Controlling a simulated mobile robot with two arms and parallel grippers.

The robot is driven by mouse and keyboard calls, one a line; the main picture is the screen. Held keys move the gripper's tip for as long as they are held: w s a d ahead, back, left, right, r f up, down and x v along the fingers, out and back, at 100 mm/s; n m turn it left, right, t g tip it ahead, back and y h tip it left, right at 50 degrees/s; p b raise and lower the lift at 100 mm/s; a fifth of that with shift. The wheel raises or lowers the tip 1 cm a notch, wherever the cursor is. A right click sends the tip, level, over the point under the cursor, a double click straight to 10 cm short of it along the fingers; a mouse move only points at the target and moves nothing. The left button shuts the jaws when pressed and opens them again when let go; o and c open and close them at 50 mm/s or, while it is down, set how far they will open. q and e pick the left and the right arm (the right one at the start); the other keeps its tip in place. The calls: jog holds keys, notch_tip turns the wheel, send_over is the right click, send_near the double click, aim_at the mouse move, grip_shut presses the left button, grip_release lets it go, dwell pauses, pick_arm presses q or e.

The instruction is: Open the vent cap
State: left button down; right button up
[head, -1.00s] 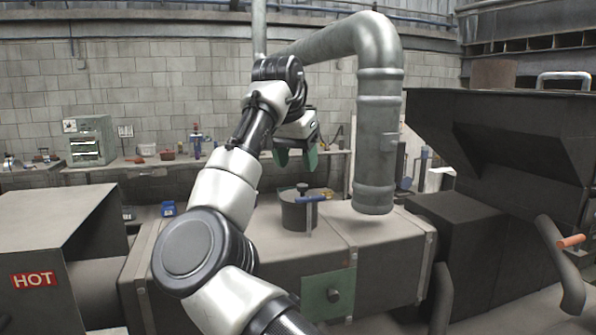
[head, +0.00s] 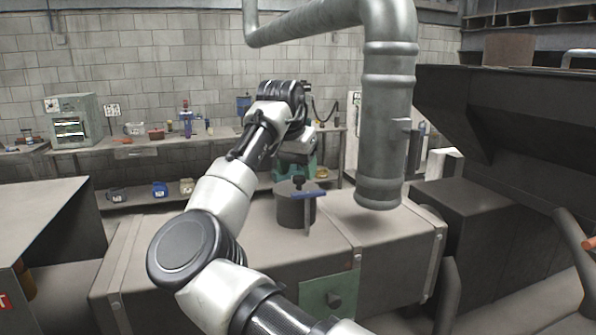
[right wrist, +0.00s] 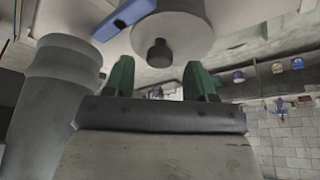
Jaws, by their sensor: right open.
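The vent cap is the top of a short grey cylinder (head: 295,210) that stands on the long duct box. It has a dark knob (head: 298,181) on top, and a blue-handled lever (head: 309,194) sits at its near side. In the right wrist view the round lid shows with its knob (right wrist: 160,52) and blue handle (right wrist: 122,18). My right gripper (head: 296,172), with green fingers, is open just above and behind the cap, partly hidden by my arm. In the right wrist view the knob lies ahead of the gap between the open fingers (right wrist: 159,70), apart from them. My left gripper is not in view.
A thick vertical grey pipe (head: 385,130) hangs close to the right of the cap. A dark hopper (head: 510,130) stands farther right. The duct box (head: 240,262) has a green plate (head: 327,295) on its front. A bench (head: 110,147) with small items runs along the back wall.

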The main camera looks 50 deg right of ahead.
jog(key=shift+x, duration=0.95)
grip_shut()
